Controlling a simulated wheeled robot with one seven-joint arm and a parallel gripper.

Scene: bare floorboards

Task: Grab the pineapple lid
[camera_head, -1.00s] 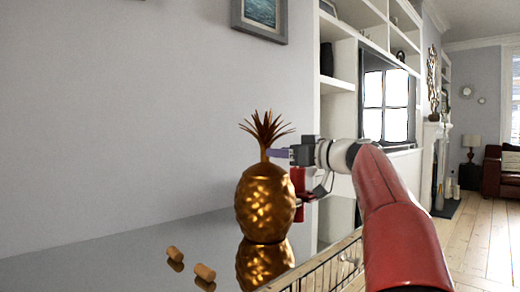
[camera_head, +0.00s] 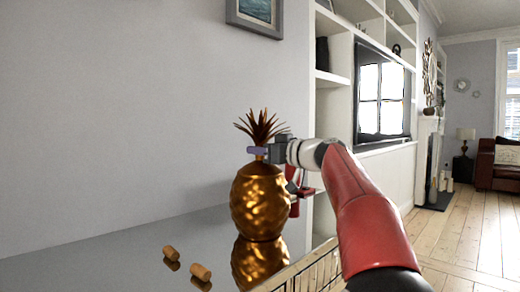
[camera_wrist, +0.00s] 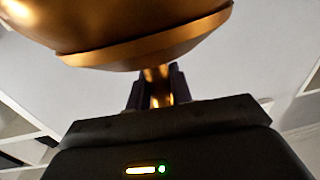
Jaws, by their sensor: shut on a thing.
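A golden pineapple (camera_head: 258,202) with a bumpy body stands upright on a shiny, reflective surface. Its lid is the top part with a stem and spiky dark copper leaves (camera_head: 262,128). My gripper (camera_head: 258,151) is at the stem, just below the leaves and above the body. In the wrist view the two dark fingers (camera_wrist: 158,90) are shut on the golden stem (camera_wrist: 157,84) of the pineapple lid. The wide golden part at the top of the wrist view is cut off by the frame. I cannot tell whether the lid is apart from the body.
Two corks (camera_head: 201,271) lie on the reflective surface (camera_head: 110,262) left of the pineapple. A grey wall stands behind it. White shelves (camera_head: 333,100) and a dark-framed screen (camera_head: 383,95) are at the right, with open floorboards (camera_head: 470,220) beyond.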

